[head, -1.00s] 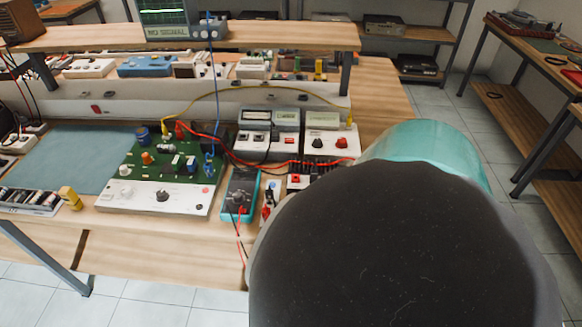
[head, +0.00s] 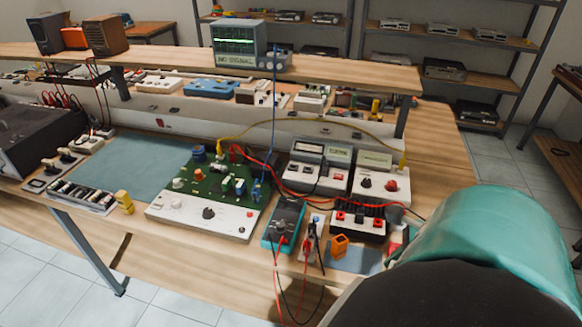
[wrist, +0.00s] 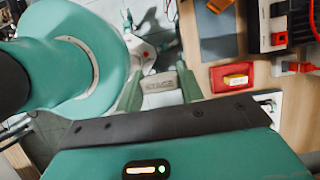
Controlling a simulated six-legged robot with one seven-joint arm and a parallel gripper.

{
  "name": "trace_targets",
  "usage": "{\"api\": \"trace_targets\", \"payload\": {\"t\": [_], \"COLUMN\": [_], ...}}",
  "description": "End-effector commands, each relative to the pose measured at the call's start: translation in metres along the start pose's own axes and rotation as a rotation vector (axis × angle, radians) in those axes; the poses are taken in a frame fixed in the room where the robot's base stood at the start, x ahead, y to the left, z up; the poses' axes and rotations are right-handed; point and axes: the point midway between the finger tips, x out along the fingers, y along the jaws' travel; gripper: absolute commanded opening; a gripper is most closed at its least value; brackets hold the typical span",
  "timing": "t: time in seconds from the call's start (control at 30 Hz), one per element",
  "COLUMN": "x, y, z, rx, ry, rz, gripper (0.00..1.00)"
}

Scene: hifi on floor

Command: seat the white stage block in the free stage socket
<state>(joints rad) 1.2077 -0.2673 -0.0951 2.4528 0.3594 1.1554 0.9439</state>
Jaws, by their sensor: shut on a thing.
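My gripper (wrist: 158,88) shows in the wrist view with its green fingers closed on either side of the white stage block (wrist: 159,84). The block's top face carries raised lettering that looks like "STAGE". In the head view the gripper and block are hidden behind my arm at the lower right. The green circuit board (head: 218,181) sits on the white front panel (head: 186,212) at the middle of the bench. Several small parts stand on the board. I cannot make out the free stage socket.
A teal multimeter (head: 284,224), an orange block (head: 339,245) and white instruments (head: 316,170) stand right of the board. Red, yellow and blue leads cross above it. A blue-green mat (head: 140,165) lies bare to its left; a yellow part (head: 124,202) stands at the front edge.

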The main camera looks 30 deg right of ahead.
Motion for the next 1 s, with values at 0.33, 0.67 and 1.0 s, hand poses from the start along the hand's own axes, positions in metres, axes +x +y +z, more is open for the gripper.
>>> {"api": "trace_targets", "payload": {"t": [0.33,0.67,1.0], "x": [-0.018,-0.034,-0.051], "y": [0.000,0.000,0.000], "z": [0.007,0.014,0.021], "rx": [-0.001,-0.001,-0.001], "ry": [0.001,0.000,0.000], "rz": [0.000,-0.001,0.000], "gripper": [0.14,0.14,0.14]}}
